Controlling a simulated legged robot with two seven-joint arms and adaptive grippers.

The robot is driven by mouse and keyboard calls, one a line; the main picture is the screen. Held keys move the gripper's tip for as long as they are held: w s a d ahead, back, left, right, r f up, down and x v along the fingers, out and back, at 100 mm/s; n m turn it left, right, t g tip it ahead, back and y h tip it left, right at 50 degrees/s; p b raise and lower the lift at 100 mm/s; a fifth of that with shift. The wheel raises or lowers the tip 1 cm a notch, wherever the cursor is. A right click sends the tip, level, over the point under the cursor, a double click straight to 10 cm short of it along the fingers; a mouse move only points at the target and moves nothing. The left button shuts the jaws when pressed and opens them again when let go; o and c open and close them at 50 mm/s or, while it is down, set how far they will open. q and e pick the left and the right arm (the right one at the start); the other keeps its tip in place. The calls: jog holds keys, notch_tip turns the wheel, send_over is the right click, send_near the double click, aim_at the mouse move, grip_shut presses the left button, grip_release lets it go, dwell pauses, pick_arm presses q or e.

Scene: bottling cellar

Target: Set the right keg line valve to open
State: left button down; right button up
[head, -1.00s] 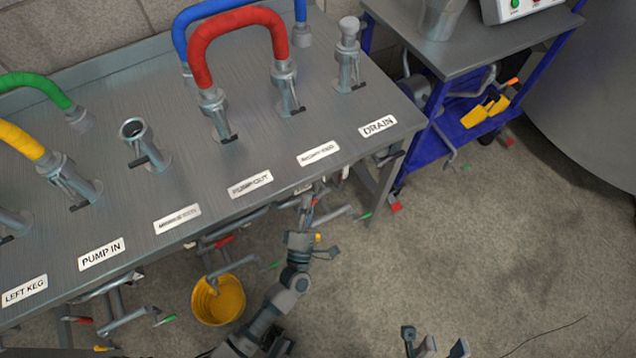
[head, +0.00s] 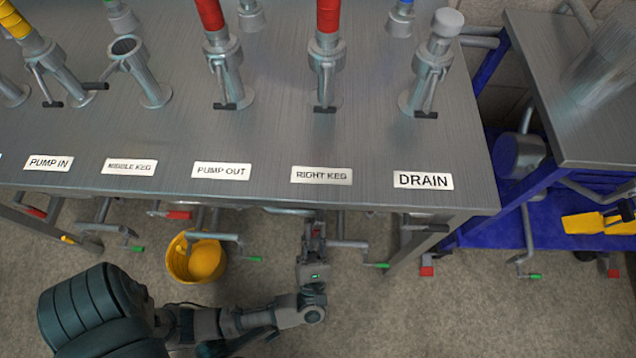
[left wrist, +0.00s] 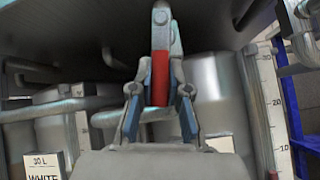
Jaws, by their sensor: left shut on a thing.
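The RIGHT KEG label (head: 322,175) is on the front of the steel table top. My left gripper (head: 314,230) is at the table's front edge below that label, its fingertips partly hidden by the edge. In the left wrist view my left gripper (left wrist: 160,103) is shut on a valve handle (left wrist: 160,78), a narrow metal lever with a red grip. The handle runs upright in that view, between the blue-padded fingers. The valve body is mostly hidden. My right gripper is not in view.
Other levers with green or red tips hang under the table edge, close on both sides of my left gripper. A yellow bucket (head: 197,258) stands on the floor to the left. A blue-framed cart (head: 500,215) stands right. Steel kegs (left wrist: 215,100) fill the space behind the handle.

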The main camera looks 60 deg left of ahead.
pick_arm(q)
jog(key=n+g+y, duration=0.1)
jog(key=n+g, duration=0.2)
jog(key=w+d+n+g+y, duration=0.1)
jog(key=n, duration=0.1)
jog(key=shift+f+g+y, duration=0.2)
jog(key=shift+g+y, duration=0.1)
jog(key=shift+n+g, duration=0.4)
jog(key=c, duration=1.1)
grip_release()
jog(key=shift+r, duration=0.1)
